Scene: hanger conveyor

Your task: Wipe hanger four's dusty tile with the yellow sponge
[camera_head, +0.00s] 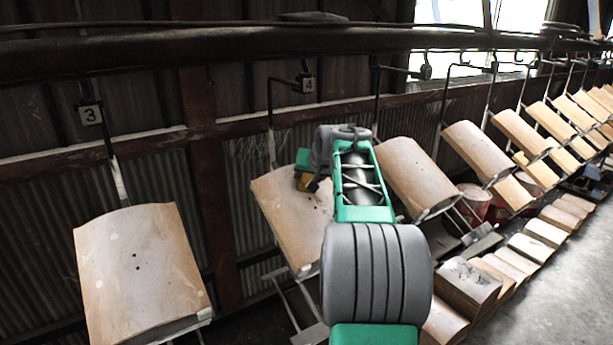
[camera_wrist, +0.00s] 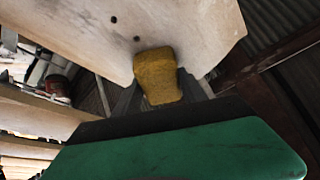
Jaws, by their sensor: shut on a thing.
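Hanger four's tag (camera_head: 308,84) hangs from the dark rail. Its curved, pale tan tile (camera_head: 286,222) hangs tilted below it, with small dark holes and scuffs. In the wrist view the same kind of tile (camera_wrist: 120,30) fills the upper part. My gripper (camera_head: 308,183) is at the tile's upper right and partly hidden by my arm. It is shut on the yellow sponge (camera_wrist: 158,76), which sticks out against the tile's face in the wrist view. The sponge (camera_head: 304,182) shows small in the head view. I cannot tell whether the sponge presses on the tile.
Hanger three's tile (camera_head: 140,268) hangs at the left. Another tile (camera_head: 415,175) hangs close to the right of my arm, with several more beyond. Stacked tiles (camera_head: 468,288) stand at the lower right. The floor (camera_head: 570,290) is clear at the far right.

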